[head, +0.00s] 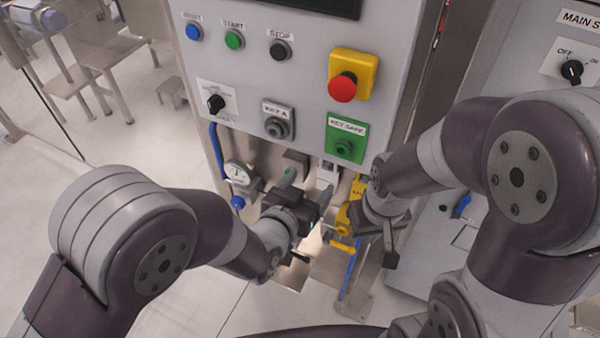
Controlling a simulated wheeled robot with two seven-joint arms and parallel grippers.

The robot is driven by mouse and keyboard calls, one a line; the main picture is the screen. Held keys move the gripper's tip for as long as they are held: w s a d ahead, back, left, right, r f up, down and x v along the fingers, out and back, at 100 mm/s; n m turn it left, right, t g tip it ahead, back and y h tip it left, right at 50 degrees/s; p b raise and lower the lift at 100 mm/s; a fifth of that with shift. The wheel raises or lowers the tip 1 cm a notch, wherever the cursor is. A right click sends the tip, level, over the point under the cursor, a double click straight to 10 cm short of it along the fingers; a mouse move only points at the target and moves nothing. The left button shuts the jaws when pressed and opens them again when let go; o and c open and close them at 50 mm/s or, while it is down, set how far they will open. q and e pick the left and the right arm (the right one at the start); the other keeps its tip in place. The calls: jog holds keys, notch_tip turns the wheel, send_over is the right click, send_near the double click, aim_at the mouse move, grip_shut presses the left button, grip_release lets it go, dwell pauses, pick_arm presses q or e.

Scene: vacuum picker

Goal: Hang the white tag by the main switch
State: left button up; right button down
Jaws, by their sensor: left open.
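The main switch (572,70) is a black rotary knob on a white plate marked OFF, on the grey cabinet at the far right. Its label, cut off by the picture edge, reads "MAIN S". I cannot clearly make out the white tag; a small pale piece (326,172) below the green key safe may be part of it or a fitting. My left gripper (306,216) is open in front of the lower panel, left of the yellow valve parts. My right gripper (372,232) is beside the yellow parts, far below and left of the main switch; its fingers are largely hidden.
The panel carries a red emergency button (342,87), a green key safe (345,139), and a KEY A switch (276,127). My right forearm crosses before the right cabinet.

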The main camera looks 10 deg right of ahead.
aim_at(327, 164)
pick_arm(q)
jog(key=x, duration=1.1)
jog(key=shift+w+f+p, duration=0.15)
jog(key=shift+p, duration=0.15)
jog(key=shift+w+f, duration=0.1)
jog(key=shift+w, duration=0.05)
jog(key=shift+d, duration=0.1)
jog(key=c, duration=1.1)
jog(key=shift+r+p, duration=0.3)
jog(key=shift+r, duration=0.2)
jog(key=shift+s+a+p, duration=0.35)
jog(key=shift+s+a, duration=0.4)
jog(key=shift+s, duration=0.35)
jog(key=shift+s+a+p, duration=0.35)
jog(key=shift+s+a, duration=0.45)
jog(key=shift+s, duration=0.3)
jog(key=shift+s, duration=0.1)
